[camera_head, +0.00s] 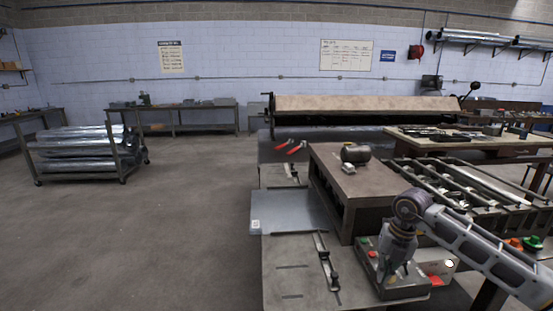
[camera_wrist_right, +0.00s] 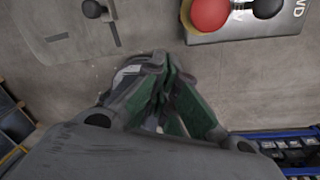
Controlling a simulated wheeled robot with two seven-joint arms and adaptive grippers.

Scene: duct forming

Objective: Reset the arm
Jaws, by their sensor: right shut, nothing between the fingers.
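My right arm comes in from the right in the head view, bent at a grey joint, with its gripper (camera_head: 388,278) pointing down over the control box at the front of the bench. In the right wrist view the gripper (camera_wrist_right: 165,72) has its green-padded fingers drawn together, with nothing held between them. The control panel (camera_wrist_right: 245,22) with a red button (camera_wrist_right: 208,12) and a black knob lies beyond the fingertips at the upper right. My left gripper is not in view.
A grey metal sheet (camera_head: 285,212) lies on the bench left of the raised brown block (camera_head: 352,182). A slim slide tool (camera_head: 325,262) lies on the front bench. Behind stands a long bending machine (camera_head: 350,105). A cart (camera_head: 85,150) stands left; the floor between is clear.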

